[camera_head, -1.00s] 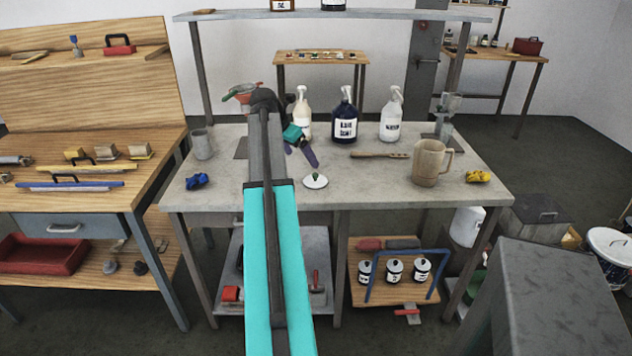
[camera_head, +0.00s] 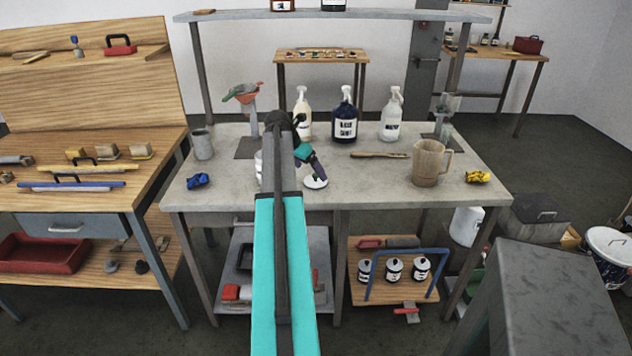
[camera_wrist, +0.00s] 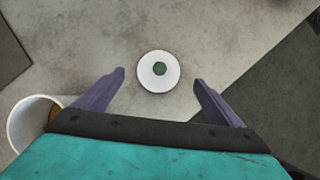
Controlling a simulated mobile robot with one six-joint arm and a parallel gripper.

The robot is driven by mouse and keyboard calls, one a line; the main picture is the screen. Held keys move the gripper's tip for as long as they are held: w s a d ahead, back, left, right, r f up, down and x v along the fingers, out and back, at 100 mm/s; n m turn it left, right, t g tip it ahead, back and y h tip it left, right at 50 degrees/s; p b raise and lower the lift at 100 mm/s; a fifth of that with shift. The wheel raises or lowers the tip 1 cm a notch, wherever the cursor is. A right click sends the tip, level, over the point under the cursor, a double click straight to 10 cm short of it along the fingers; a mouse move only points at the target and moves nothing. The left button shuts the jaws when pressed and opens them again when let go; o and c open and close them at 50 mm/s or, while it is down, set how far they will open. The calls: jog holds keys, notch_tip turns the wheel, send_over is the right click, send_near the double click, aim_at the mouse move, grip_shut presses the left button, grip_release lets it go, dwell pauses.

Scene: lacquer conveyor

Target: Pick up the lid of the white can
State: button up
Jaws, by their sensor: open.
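In the head view the lid (camera_head: 316,182) sits near the table's front edge, partly covered by my gripper. My gripper (camera_head: 314,172) is above it, and the wrist view shows its two purple fingers (camera_wrist: 160,76) spread wide with nothing between them. The lid appears between and just beyond the fingertips in that view. A white can (camera_wrist: 33,122) stands to the left, its rim open at the top; in the head view my arm hides most of it.
Spray bottles (camera_head: 344,115) stand at the back of the table. A wooden brush (camera_head: 380,155), a beige jug (camera_head: 430,163) and a yellow cloth (camera_head: 478,177) are to the right. A blue cloth (camera_head: 198,181) and a grey mug (camera_head: 203,144) are to the left.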

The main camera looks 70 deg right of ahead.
aim_at(313, 176)
jog(key=shift+p+x, duration=0.75)
jog(key=shift+x, duration=1.9)
jog(key=shift+w+a, duration=0.1)
jog(key=shift+c, duration=0.2)
jog(key=c, duration=1.1)
